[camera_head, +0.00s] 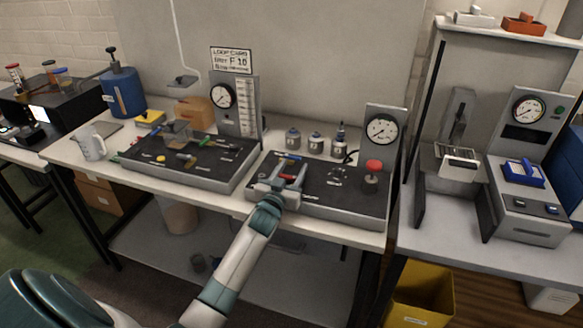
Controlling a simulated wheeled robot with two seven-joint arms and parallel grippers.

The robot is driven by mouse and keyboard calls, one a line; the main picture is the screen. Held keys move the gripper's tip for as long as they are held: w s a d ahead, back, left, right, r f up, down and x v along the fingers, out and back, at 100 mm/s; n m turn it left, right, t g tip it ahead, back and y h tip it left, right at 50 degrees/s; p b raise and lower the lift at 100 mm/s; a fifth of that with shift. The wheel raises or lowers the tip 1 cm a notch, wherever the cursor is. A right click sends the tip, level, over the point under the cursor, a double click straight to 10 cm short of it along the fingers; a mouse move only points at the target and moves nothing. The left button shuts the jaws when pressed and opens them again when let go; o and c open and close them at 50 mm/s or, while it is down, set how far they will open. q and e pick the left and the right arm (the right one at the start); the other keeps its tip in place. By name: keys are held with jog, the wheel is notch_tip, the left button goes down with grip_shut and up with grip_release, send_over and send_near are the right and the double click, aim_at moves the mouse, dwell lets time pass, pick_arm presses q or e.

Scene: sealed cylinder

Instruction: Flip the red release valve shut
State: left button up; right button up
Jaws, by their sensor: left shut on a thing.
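My left gripper (285,172) reaches over the left end of the right-hand black panel (330,204). A small red handle (289,156), which looks like the red release valve, shows at the far side of its fingertips. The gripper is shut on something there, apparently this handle. The fingers hide most of the contact, and the handle's exact angle is too small to tell. A red round knob (373,166) stands upright on the same panel, apart from the gripper. My right gripper is not in view.
A gauge post (384,130) stands at the panel's back right, with several small bottles (315,142) behind. A second panel (190,160) with coloured valves lies left. A white mug (91,143) and a blue canister (123,92) stand farther left. The right bench holds another gauge unit (528,140).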

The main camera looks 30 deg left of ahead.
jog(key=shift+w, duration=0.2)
pick_arm(q)
jog(key=o, duration=1)
jog(key=shift+o, duration=0.2)
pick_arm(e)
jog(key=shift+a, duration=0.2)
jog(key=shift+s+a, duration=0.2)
pick_arm(q)
jog(key=b+v, duration=0.3)
jog(key=v, duration=1.4)
jog(key=shift+s+b, duration=0.15)
jog(key=shift+b, duration=0.2)
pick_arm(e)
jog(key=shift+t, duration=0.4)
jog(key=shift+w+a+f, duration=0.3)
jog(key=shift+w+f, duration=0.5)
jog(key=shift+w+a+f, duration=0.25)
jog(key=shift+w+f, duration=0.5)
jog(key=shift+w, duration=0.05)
